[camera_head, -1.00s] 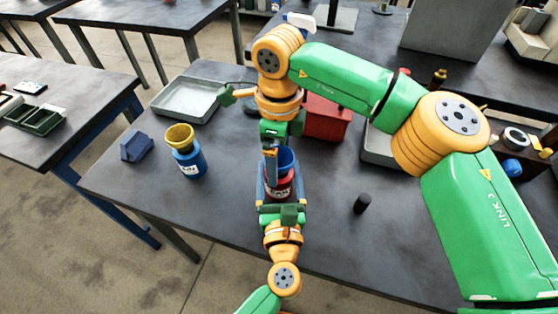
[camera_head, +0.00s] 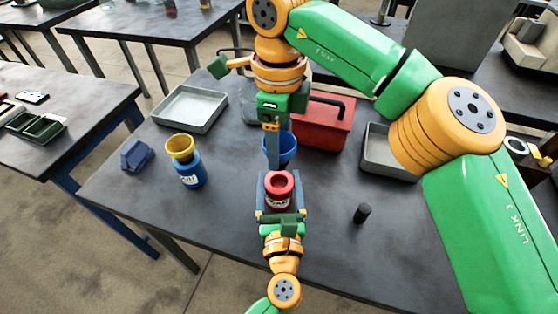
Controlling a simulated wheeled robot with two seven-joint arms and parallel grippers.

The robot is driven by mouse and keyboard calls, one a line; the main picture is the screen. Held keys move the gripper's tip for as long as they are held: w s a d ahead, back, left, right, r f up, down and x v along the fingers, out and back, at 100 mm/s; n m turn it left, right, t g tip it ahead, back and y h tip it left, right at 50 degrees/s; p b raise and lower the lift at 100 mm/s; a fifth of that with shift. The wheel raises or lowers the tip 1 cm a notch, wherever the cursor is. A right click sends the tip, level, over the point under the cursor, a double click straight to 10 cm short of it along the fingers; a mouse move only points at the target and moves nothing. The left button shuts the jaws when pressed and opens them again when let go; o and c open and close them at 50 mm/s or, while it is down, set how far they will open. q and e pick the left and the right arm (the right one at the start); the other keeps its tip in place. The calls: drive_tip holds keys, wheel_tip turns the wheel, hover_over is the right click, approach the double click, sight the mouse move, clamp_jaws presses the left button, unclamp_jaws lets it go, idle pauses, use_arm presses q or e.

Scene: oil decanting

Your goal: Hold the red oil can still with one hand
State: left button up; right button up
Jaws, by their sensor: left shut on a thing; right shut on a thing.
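The red oil can (camera_head: 278,201) stands upright near the front middle of the table, with a label on its side and an open top. My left gripper (camera_head: 279,187) is shut on it, one finger on each side. My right gripper (camera_head: 272,152) points down just behind the can, shut on a blue funnel (camera_head: 287,148) by its rim. The funnel is apart from the can's opening; its lower end is hidden by the finger and the can.
A blue can (camera_head: 190,172) with a yellow funnel (camera_head: 180,147) stands left, beside a dark blue block (camera_head: 136,155). A grey tray (camera_head: 189,109) is behind. A red toolbox (camera_head: 322,124) and another tray (camera_head: 384,155) are at right. A black cap (camera_head: 362,213) lies right of the can.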

wheel_tip(320, 180, up, 3)
drive_tip(key=shift+r, duration=0.2)
use_arm(q)
drive_tip(key=o, duration=1.6)
drive_tip(key=s, duration=1.2)
drive_tip(key=shift+d, duration=0.3)
